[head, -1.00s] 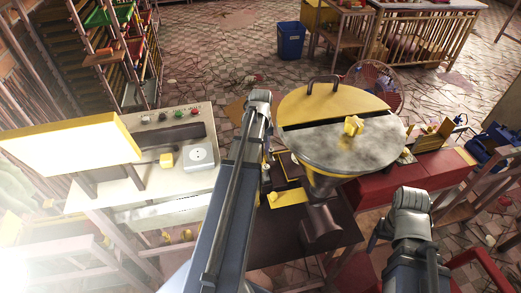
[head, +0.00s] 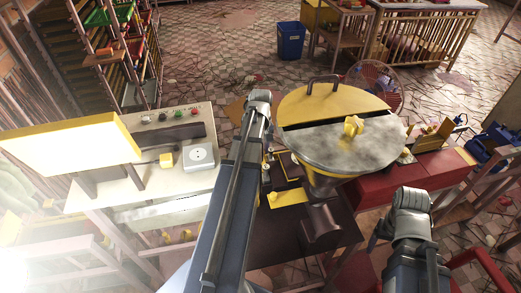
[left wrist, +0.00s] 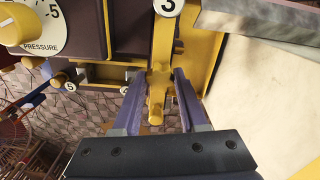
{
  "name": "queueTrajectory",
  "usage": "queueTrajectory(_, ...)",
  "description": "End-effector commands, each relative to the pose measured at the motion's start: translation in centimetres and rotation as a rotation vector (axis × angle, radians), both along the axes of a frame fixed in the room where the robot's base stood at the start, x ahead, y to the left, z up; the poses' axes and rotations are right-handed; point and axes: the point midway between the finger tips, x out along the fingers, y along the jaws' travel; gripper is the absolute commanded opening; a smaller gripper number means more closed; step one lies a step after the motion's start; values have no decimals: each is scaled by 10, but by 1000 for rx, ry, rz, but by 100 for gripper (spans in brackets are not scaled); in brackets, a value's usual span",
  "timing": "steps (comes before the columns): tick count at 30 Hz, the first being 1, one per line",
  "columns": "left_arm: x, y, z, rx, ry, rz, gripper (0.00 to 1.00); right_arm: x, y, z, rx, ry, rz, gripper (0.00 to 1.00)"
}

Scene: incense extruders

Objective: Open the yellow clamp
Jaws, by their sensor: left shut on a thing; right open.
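The yellow clamp (left wrist: 158,80) shows in the left wrist view as an upright yellow bar with a rounded end, below a round "3" label. My left gripper (left wrist: 158,100) has its two purple-grey fingers on either side of this bar and is shut on it. In the head view my left arm reaches up to the extruder and its fingers are hidden, and I cannot make out the clamp there. My right gripper (head: 380,236) is at the lower right of the head view, open, away from the extruder, with its fingers mostly hidden.
The extruder's hopper (head: 340,145) has a half-open yellow and grey lid. A white control table (head: 110,187) stands left, a red bench (head: 425,178) right. In the left wrist view a pressure dial (left wrist: 25,28) is at upper left and a pale panel (left wrist: 265,85) at right.

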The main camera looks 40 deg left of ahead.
Motion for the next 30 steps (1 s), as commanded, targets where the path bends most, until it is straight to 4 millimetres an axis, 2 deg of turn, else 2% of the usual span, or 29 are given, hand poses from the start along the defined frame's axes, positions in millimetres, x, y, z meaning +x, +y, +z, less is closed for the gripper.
queueTrajectory(15,0,0,0,0,0,374,0,0,0,0,0,0,0,74)
queueTrajectory(30,0,0,0,0,0,495,0,0,0,0,0,0,0,74)
